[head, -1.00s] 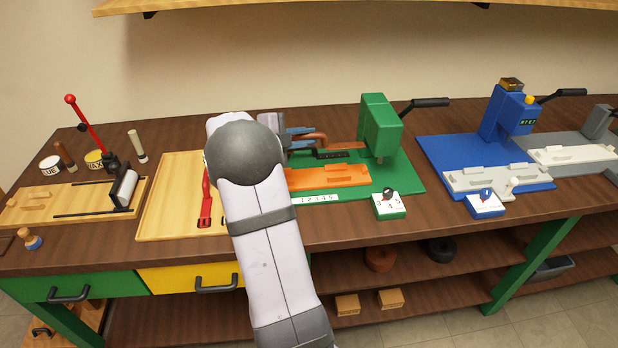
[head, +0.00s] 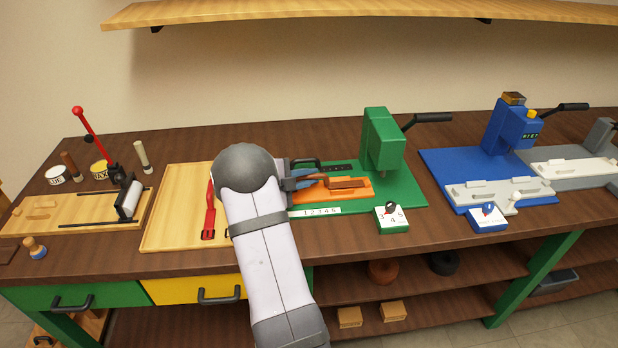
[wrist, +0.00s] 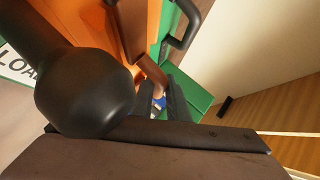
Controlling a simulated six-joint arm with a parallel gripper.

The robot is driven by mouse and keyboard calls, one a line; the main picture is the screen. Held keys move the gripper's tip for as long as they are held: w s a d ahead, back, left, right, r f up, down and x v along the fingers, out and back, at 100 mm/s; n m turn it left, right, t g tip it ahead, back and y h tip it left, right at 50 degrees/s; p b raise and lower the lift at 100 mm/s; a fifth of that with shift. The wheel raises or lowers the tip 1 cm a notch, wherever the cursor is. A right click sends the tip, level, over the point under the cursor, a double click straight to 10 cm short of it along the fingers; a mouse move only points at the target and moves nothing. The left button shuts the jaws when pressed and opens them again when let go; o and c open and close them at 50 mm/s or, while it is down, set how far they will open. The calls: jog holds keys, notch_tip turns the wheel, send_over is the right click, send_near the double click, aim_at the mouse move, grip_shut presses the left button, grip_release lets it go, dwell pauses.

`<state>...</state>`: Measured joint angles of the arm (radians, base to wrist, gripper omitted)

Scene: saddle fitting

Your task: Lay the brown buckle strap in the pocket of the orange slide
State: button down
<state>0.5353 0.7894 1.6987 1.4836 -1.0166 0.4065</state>
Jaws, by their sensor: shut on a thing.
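The brown buckle strap (head: 347,183) is in my gripper (head: 308,180), whose blue-tipped fingers are shut on its left end. The strap reaches right, over the orange slide (head: 325,195), which sits on the green press base. I cannot tell whether the strap touches the slide or lies in its pocket. In the wrist view the strap (wrist: 124,38) runs along the orange slide (wrist: 153,25), with my gripper (wrist: 162,98) at its near end. My arm and a dark round part hide some of the slide.
The green press (head: 383,140) stands just right of the slide.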

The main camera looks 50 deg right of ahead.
jog(key=shift+f, duration=0.3)
jog(key=c, duration=1.7)
grip_release()
jog(key=shift+f, duration=0.15)
jog(key=shift+a+r, duration=0.1)
jog(key=shift+r, duration=0.1)
jog(key=b+v, duration=0.2)
jog(key=v, duration=0.9)
jog(key=shift+a+r, duration=0.1)
jog(key=shift+a, duration=0.3)
